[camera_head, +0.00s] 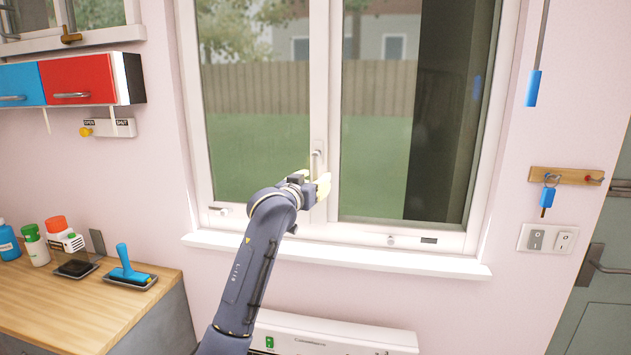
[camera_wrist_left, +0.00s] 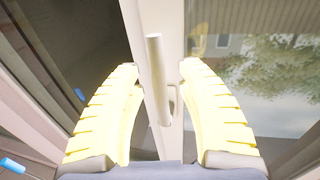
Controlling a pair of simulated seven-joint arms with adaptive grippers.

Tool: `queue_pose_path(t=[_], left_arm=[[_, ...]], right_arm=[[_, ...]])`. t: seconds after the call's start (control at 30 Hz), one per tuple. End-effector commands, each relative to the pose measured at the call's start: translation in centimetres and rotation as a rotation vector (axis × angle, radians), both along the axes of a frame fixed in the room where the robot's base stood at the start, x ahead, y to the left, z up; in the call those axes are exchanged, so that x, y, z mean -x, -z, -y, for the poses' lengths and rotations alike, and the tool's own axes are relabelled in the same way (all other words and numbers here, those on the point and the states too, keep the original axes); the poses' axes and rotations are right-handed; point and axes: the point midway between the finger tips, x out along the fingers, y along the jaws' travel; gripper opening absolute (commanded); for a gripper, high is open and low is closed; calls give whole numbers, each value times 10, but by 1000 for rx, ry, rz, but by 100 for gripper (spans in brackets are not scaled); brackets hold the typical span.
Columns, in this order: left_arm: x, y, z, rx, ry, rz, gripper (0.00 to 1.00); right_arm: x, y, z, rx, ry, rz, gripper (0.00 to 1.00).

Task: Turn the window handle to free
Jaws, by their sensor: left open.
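The window handle (camera_head: 317,163) is a light-coloured upright lever on the middle frame post of the closed-looking window (camera_head: 329,100). In the left wrist view the handle (camera_wrist_left: 158,80) is a pale rod standing between my two yellow fingers. My left gripper (camera_head: 312,186) is at the handle's lower part, with its pale yellow fingers partly hidden by the wrist. In the left wrist view the left gripper (camera_wrist_left: 160,88) is open, with a finger on each side of the handle and gaps visible beside it. My right gripper is not in view.
The white window sill (camera_head: 340,257) juts out below, above a white heater-like unit (camera_head: 330,335). A wooden counter (camera_head: 60,315) with bottles and a blue-handled roller (camera_head: 125,265) is at left. A key rack (camera_head: 565,175) and light switches (camera_head: 548,238) are at right.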

Motion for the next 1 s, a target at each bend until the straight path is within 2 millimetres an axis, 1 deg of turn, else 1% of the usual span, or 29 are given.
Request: queue_pose_path(t=[0.37,0.4,0.73,0.77,1.0], left_arm=[[-2,0,1,0,0,1,37],[-2,0,1,0,1,1,40],[-2,0,1,0,1,1,1],[-2,0,1,0,1,1,0],[-2,0,1,0,1,1,0]], right_arm=[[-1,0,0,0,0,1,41],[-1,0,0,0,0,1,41],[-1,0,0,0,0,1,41],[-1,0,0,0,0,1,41],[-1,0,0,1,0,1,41]])
